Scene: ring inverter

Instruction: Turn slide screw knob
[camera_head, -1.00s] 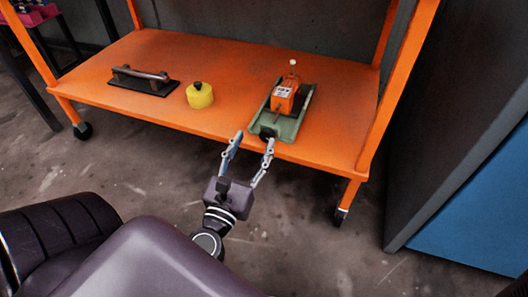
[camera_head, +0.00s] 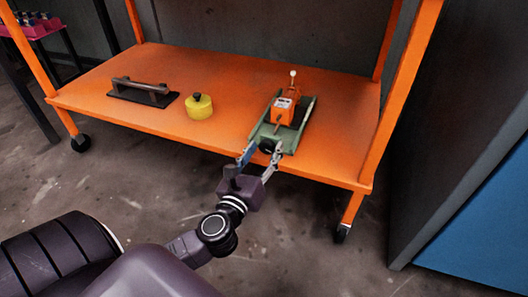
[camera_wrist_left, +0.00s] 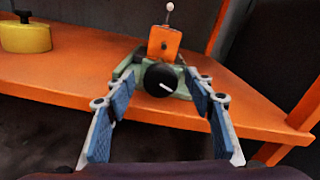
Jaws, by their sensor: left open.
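The black round knob (camera_wrist_left: 160,76) with a white mark sits on the front end of the green slide base (camera_head: 293,136). In the head view the knob (camera_head: 267,146) is partly hidden by my gripper. An orange block (camera_head: 284,110) with a white-tipped lever stands on the slide. My left gripper (camera_head: 258,158) is open at the shelf's front edge, its fingers on either side of the knob. In the left wrist view the gripper (camera_wrist_left: 158,100) has blue finger pads, with the knob between and just beyond the tips. I cannot tell whether they touch. My right gripper is not in view.
The slide stands near the right front of the orange shelf (camera_head: 225,80). A yellow round item (camera_head: 199,107) and a black plate with a bar handle (camera_head: 143,93) lie to its left. Orange posts (camera_head: 405,100) frame the shelf. A grey-blue cabinet (camera_head: 480,180) stands at right.

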